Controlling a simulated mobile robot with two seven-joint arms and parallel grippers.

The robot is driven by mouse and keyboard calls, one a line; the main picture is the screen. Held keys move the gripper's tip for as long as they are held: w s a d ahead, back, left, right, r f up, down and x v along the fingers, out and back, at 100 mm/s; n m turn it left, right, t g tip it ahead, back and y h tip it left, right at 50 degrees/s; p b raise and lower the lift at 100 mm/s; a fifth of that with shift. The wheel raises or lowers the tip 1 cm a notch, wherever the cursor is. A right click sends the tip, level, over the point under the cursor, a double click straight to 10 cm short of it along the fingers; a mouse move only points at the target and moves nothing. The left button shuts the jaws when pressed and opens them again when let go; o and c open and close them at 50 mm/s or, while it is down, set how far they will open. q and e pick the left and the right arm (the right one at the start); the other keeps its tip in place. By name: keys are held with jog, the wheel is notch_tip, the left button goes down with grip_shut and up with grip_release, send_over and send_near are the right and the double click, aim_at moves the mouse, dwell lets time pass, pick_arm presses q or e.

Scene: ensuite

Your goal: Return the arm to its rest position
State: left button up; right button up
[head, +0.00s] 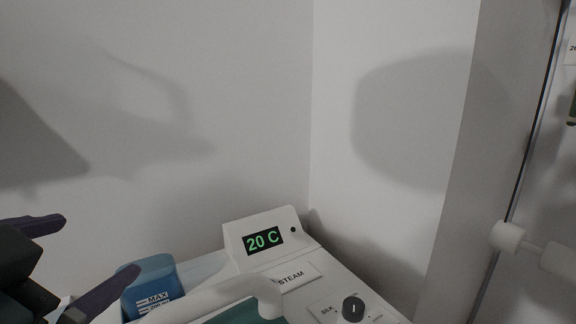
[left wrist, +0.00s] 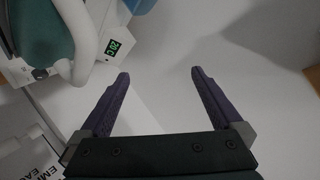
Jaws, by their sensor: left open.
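My left gripper (head: 84,258) comes in at the lower left of the head view. Its dark purple fingers are spread apart with nothing between them. In the left wrist view the same gripper (left wrist: 158,80) is open in front of a bare pale surface. In the head view it is beside a blue container (head: 152,288) marked MAX, and one finger overlaps the container in the picture. I cannot tell whether they touch. My right gripper is not in view.
A white steam appliance with a 20 C display (head: 263,241), a dark knob (head: 353,308) and a white handle (head: 215,296) stands in the wall corner. Its display also shows in the left wrist view (left wrist: 113,47). A glass panel with a white knob (head: 508,237) is at right.

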pick_arm(q)
jog(key=s+f+n+g+p, duration=0.1)
jog(key=s+f+g, duration=0.2)
jog(key=s, duration=0.3)
jog(key=s+f+n+g+h+p, duration=0.1)
jog(key=s+f+n+g+p, duration=0.1)
jog(key=s+g, duration=0.35)
jog(key=s+f+n+g+p, duration=0.1)
jog(key=s+f+g, duration=0.15)
jog(key=s, duration=0.55)
notch_tip(320, 180, up, 35)
jog(key=t+p, duration=0.1)
jog(key=p, duration=3.3)
jog(key=shift+w+d+f+p, duration=0.2)
jog(key=shift+w+d+p, duration=0.1)
jog(key=shift+d, duration=0.1)
